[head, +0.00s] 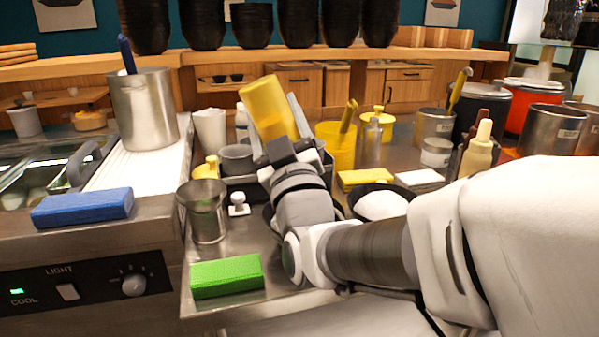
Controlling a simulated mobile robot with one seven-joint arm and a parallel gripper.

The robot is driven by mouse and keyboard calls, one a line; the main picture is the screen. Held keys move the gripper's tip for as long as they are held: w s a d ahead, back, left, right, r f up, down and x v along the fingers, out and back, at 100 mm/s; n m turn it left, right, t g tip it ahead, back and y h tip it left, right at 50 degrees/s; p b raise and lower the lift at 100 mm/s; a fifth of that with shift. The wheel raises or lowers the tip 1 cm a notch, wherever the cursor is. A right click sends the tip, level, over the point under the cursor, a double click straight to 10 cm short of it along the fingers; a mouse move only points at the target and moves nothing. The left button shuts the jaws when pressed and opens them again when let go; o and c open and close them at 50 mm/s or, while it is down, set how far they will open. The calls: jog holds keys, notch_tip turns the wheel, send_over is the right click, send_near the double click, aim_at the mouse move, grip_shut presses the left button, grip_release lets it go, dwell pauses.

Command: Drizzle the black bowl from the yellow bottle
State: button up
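My gripper (273,122) has its fingers on both sides of a yellow bottle (266,98) and holds it raised above the counter. The bottle is tilted, with its broad end up and to the left; its lower end is hidden behind my gripper. A black bowl (353,199) with white contents stands on the counter to the right of my gripper, partly covered by my arm. Another dark rim (267,215) shows just left of my wrist; most of it is hidden, so I cannot tell what it holds. No stream from the bottle is visible.
A metal cup (206,212), a green block (227,276) and a small white knobbed item (238,204) are at left. A yellow container (338,146), a yellow sponge (364,179) and a pale yellow squeeze bottle (477,155) stand behind. The steel counter is crowded; little free room shows.

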jog(key=shift+r, duration=0.15)
jog(key=shift+r+p, duration=0.6)
jog(key=shift+r, duration=0.55)
